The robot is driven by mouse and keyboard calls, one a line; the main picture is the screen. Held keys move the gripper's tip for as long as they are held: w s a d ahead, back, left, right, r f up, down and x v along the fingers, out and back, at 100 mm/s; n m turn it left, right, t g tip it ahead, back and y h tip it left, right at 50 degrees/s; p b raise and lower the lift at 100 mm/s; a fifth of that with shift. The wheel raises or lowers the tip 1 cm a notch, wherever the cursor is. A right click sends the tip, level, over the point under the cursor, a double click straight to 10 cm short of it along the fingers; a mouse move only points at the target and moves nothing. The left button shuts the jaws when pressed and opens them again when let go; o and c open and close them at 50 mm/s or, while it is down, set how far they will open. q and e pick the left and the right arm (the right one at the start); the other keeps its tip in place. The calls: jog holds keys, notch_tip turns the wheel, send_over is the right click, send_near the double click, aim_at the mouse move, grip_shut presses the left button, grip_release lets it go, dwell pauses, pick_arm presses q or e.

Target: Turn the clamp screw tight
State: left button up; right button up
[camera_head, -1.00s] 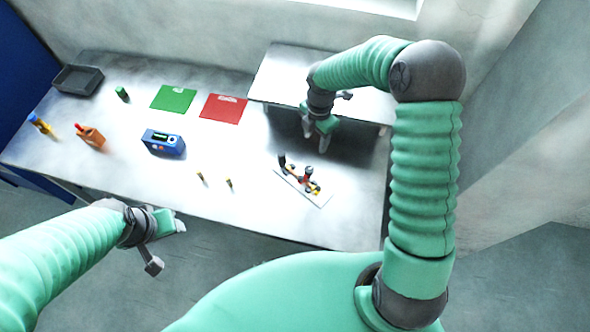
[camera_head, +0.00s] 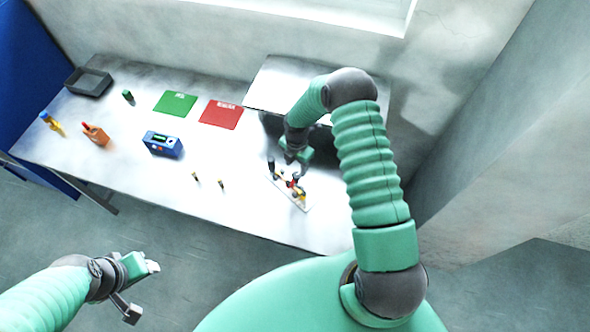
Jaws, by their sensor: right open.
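The clamp fixture (camera_head: 295,188) sits on a small pale plate at the right part of the table. It has dark, red and yellow parts. The clamp screw itself is too small to tell apart. My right gripper (camera_head: 288,172) is open and points down close above the fixture, partly covering it. I cannot tell whether it touches. My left gripper (camera_head: 150,275) is off the table's front edge at the lower left, away from the fixture.
The table (camera_head: 240,205) also holds a blue device (camera_head: 163,144), an orange block (camera_head: 95,134), a green mat (camera_head: 175,103), a red mat (camera_head: 221,114) and a dark tray (camera_head: 88,82). Two small pegs stand mid-table. A raised shelf (camera_head: 275,88) is behind my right arm.

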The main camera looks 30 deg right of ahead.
aim_at(297, 174)
jog(key=f, duration=0.2)
jog(key=d+f+p, duration=0.1)
jog(key=f, duration=0.2)
jog(key=shift+s, duration=0.15)
jog(key=shift+a+f, duration=0.1)
jog(key=shift+f, duration=0.15)
jog(key=shift+a+f, duration=0.1)
jog(key=shift+a, duration=0.05)
jog(key=shift+w+a, duration=0.2)
jog(key=shift+a, duration=0.15)
jog(key=shift+c, duration=1.2)
jog(key=shift+s+r, duration=0.1)
jog(key=shift+r, duration=0.1)
jog(key=c, duration=0.5)
pick_arm(q)
jog(key=shift+s+d+r, duration=0.15)
jog(key=shift+d+r, duration=0.05)
jog(key=shift+r, duration=0.25)
jog(key=shift+s+d+r, duration=0.1)
jog(key=shift+d+r, duration=0.05)
jog(key=shift+r, duration=0.3)
pick_arm(e)
jog(key=shift+d+f, duration=0.1)
jog(key=shift+d, duration=0.2)
grip_shut()
